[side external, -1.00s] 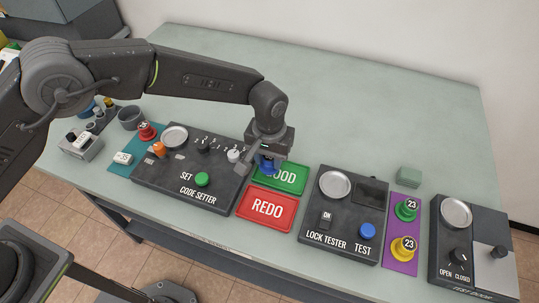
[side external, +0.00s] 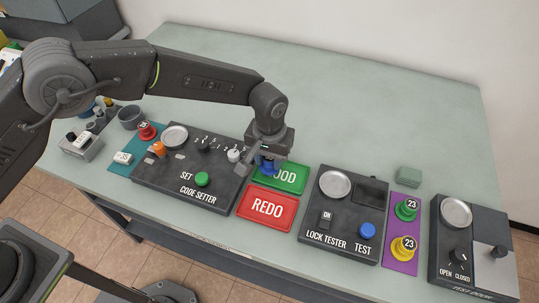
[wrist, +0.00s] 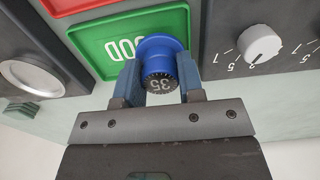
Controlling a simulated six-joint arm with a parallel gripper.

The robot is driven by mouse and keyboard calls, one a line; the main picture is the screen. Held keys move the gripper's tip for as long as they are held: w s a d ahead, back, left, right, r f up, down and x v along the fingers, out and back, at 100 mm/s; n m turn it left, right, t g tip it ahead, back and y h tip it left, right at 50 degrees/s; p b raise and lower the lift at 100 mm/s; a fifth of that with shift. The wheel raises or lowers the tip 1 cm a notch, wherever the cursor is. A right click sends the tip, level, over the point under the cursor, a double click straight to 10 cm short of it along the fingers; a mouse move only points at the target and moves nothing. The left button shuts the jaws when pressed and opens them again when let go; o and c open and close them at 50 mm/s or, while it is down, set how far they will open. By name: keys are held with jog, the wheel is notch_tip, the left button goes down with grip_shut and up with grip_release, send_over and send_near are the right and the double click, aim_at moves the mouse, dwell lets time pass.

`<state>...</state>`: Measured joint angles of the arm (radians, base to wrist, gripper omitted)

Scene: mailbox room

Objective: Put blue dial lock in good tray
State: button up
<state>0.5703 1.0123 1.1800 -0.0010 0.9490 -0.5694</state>
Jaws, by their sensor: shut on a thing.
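The blue dial lock (wrist: 161,62) is between the fingers of my gripper (wrist: 162,85) in the wrist view. It has a blue flange and a dark knob marked 35. My gripper is shut on it. In the side view my gripper (side external: 266,163) is over the left part of the green good tray (side external: 292,187), and the lock (side external: 266,167) shows as a small blue patch below the fingers. The good tray (wrist: 85,42) lies behind the lock in the wrist view. I cannot tell whether the lock touches the tray floor.
The red redo tray (side external: 267,208) lies in front of the good tray. The code setter (side external: 160,180) is left and the lock tester (side external: 315,240) is right. Green and yellow locks stand on a purple mat (side external: 403,227). The back of the table (side external: 340,100) is clear.

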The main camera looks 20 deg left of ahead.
jog(key=shift+f, duration=0.25)
jog(key=shift+f, duration=0.35)
jog(key=shift+f, duration=0.4)
jog(key=o, duration=1)
jog(key=shift+o, duration=0.5)
jog(key=shift+o, duration=0.7)
jog(key=shift+r, duration=3)
